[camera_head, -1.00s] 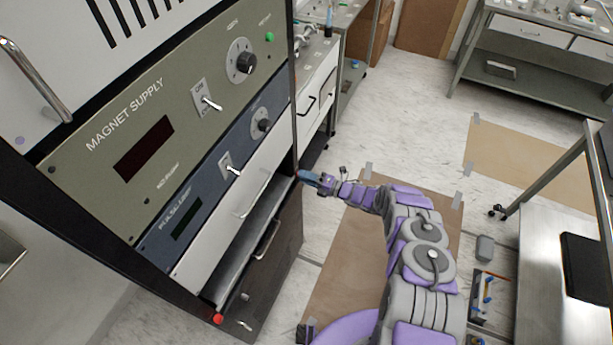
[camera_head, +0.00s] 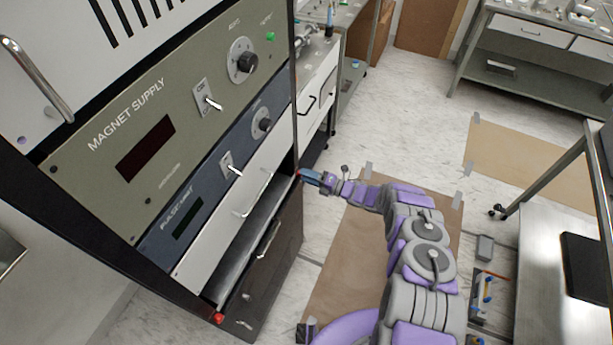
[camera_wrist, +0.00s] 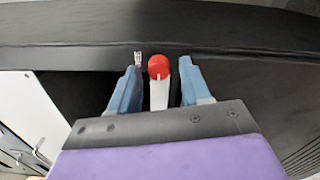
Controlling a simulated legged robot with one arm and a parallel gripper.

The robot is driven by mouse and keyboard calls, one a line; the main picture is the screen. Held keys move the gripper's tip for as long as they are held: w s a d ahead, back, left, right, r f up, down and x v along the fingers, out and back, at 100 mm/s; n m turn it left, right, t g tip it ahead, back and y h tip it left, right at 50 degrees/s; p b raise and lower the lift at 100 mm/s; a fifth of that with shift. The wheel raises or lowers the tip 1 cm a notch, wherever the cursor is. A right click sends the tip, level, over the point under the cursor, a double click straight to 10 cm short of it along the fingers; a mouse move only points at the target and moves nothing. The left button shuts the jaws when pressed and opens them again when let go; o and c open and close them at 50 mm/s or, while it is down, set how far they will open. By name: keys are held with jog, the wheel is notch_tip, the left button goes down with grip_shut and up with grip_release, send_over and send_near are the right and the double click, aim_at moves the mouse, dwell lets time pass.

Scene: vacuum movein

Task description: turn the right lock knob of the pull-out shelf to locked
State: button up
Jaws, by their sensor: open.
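The right lock knob (camera_wrist: 158,67) has a round red end and a pale stem, and sits between my fingers in the wrist view. My gripper (camera_wrist: 158,88) is open, with one blue finger on each side of the knob and a visible gap on both sides. In the head view my gripper (camera_head: 303,176) is at the right edge of the rack, where the right knob is mostly hidden. The left lock knob (camera_head: 218,318), also red, is at the shelf's lower left corner.
The rack holds the magnet supply panel (camera_head: 150,120) and a blue panel (camera_head: 195,190) above the shelf. A dark drawer (camera_head: 270,275) is below. A bench (camera_head: 318,85) stands behind the rack.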

jog(key=p+v, duration=0.1)
jog(key=v, duration=1.6)
